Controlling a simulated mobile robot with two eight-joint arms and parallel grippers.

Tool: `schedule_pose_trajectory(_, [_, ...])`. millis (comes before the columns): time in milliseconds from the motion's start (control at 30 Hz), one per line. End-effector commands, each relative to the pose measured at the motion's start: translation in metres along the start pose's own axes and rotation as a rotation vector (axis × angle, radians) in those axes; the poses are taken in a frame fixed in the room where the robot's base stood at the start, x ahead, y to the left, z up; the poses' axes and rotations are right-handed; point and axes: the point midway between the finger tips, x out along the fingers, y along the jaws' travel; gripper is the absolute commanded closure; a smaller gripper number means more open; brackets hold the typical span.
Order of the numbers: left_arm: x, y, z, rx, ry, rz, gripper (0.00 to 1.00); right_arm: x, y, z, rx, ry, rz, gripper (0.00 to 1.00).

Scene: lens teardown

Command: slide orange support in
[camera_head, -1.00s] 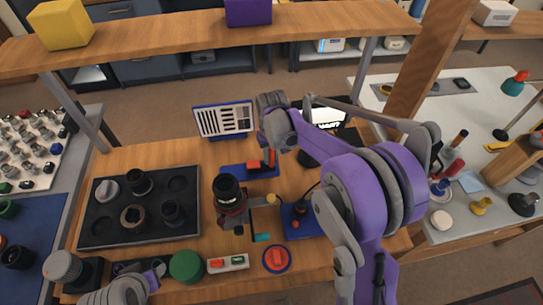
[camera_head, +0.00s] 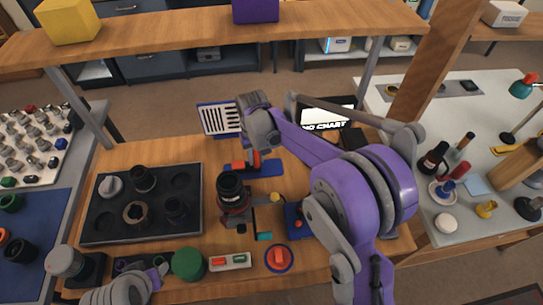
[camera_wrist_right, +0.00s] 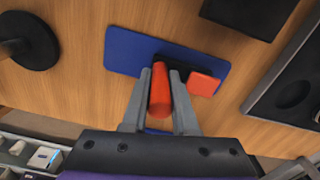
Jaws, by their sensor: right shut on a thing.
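The orange support (camera_wrist_right: 160,92) shows in the right wrist view as an orange cylinder between the fingers of my right gripper (camera_wrist_right: 162,76), which is shut on it. It is over the blue base plate (camera_wrist_right: 125,52). A red-orange block (camera_wrist_right: 204,84) sits on the plate beside the right finger. In the head view the blue plate (camera_head: 268,169) lies behind a dark lens (camera_head: 231,184) on a stand. Whether the support touches the plate or block is unclear. My left gripper is at the lower left of the head view (camera_head: 125,287); its fingers are not clear.
A dark tray (camera_head: 100,228) with lens parts lies at the left. A green cylinder (camera_head: 188,264), a small button box (camera_head: 230,261) and a red knob on a blue disc (camera_head: 279,258) line the front edge. A striped chart panel (camera_head: 220,119) stands behind the plate.

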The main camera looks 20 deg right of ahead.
Motion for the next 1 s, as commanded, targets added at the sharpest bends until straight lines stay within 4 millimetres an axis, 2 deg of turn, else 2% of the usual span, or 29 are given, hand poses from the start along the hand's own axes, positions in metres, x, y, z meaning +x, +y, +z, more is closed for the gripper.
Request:
schedule_pose_trajectory(33, [0.001, 0.000, 0.001, 0.000, -0.001, 0.000, 0.50, 0.000, -0.009, -0.002, -0.004, 0.001, 0.000, 1.00])
schedule_pose_trajectory(133, [0.001, 0.000, 0.001, 0.000, -0.001, 0.000, 0.50, 0.000, -0.017, -0.003, -0.001, 0.002, 0.000, 1.00])
schedule_pose_trajectory(433, [0.001, 0.000, 0.001, 0.000, -0.001, 0.000, 0.50, 0.000, -0.020, -0.004, -0.001, 0.003, -0.003, 1.00])
schedule_pose_trajectory(467, [0.001, 0.000, 0.001, 0.000, -0.001, 0.000, 0.50, 0.000, -0.020, -0.004, -0.001, 0.003, -0.003, 0.68])
schedule_pose_trajectory(600, [0.001, 0.000, 0.001, 0.000, -0.001, 0.000, 0.50, 0.000, -0.019, -0.004, -0.001, 0.002, -0.002, 0.43])
schedule_pose_trajectory(1000, [0.001, 0.000, 0.001, 0.000, -0.001, 0.000, 0.50, 0.000, -0.018, -0.003, 0.000, 0.001, -0.001, 0.43])
